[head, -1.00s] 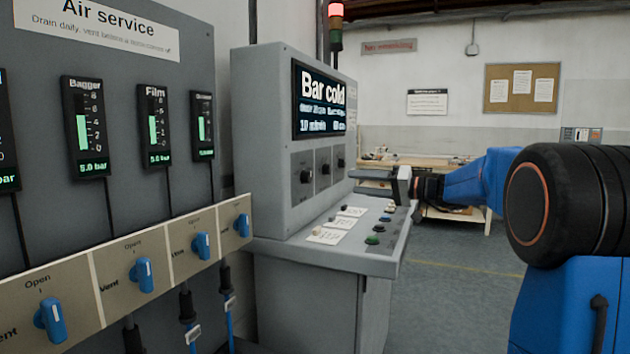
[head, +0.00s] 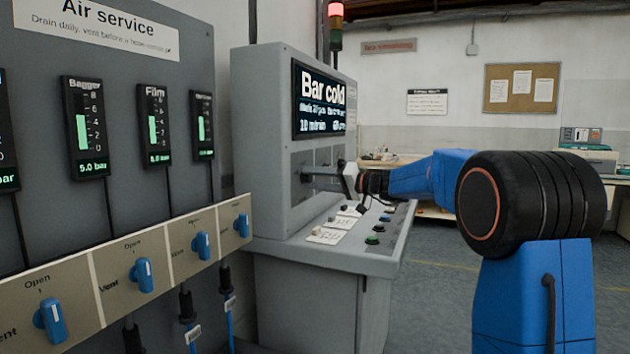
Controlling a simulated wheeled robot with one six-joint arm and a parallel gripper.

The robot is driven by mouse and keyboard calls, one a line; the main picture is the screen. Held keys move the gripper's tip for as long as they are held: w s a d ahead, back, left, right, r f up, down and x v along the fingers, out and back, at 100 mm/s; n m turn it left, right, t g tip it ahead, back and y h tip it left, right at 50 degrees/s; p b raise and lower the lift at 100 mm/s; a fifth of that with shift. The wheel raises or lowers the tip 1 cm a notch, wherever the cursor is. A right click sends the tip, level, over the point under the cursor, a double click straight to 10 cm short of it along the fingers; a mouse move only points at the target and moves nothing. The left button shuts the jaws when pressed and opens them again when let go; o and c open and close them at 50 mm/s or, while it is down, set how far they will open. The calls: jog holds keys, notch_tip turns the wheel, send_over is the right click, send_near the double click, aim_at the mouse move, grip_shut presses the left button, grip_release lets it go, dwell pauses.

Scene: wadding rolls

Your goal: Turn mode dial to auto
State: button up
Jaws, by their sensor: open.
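A grey control console (head: 262,130) stands in the middle, with a recessed dial panel (head: 300,159) under its screen. The panel carries a row of small dark dials; their labels are too small to read, so I cannot tell which is the mode dial. My gripper (head: 307,177) is in front of this panel, its fingers pointing left at the nearest dial. The fingers and gripper body hide most of the dials. The jaws are open; whether they touch or surround a dial cannot be told from here.
The console screen (head: 320,102) reads "Bar cold". Below the panel, a sloping desk (head: 290,250) holds labels and several buttons, including a green one (head: 372,240). An air service board (head: 110,200) with blue valve handles stands at the left. Open floor (head: 430,300) lies to the right.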

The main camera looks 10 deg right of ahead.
jog(key=shift+w+a, duration=0.1)
jog(key=shift+w, duration=0.05)
jog(key=c, duration=1)
jog(key=shift+c, duration=0.2)
jog(key=shift+m, duration=0.3)
jog(key=m, duration=0.5)
jog(key=shift+r+g, duration=0.1)
jog(key=shift+g, duration=0.2)
jog(key=m, duration=0.5)
jog(key=shift+r+m, duration=0.1)
jog(key=shift+m, duration=0.2)
jog(key=shift+g, duration=0.3)
